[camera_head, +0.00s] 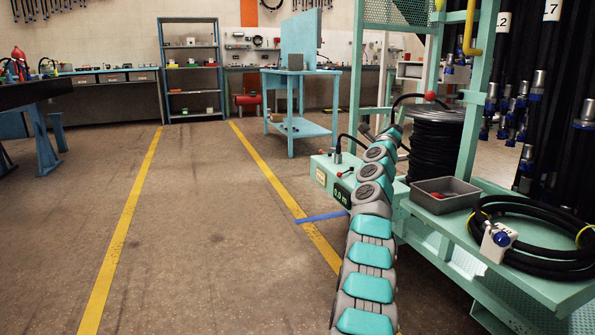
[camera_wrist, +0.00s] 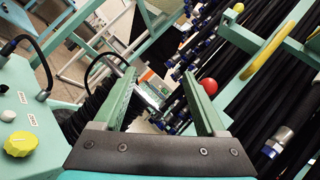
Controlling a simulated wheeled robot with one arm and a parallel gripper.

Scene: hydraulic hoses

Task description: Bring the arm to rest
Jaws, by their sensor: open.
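My gripper (camera_wrist: 158,76) shows in the wrist view with its two green fingers spread wide apart and nothing held between them. In the head view my turquoise and grey arm reaches from the bottom edge up and away, beside the green machine box (camera_head: 322,172) with a small display. The arm's far end is near the black hose reel (camera_head: 437,140), and the gripper there is too small to make out. In the wrist view a red ball knob (camera_wrist: 210,87) shows just right of the right finger; I cannot tell whether they touch.
A green bench (camera_head: 520,283) at the right carries a grey tray (camera_head: 446,205) and a coiled black hose (camera_head: 540,262) with a white tag. Hoses hang behind it. In the wrist view a yellow knob (camera_wrist: 20,144) is at the left. The floor (camera_head: 195,230) left of the arm is clear.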

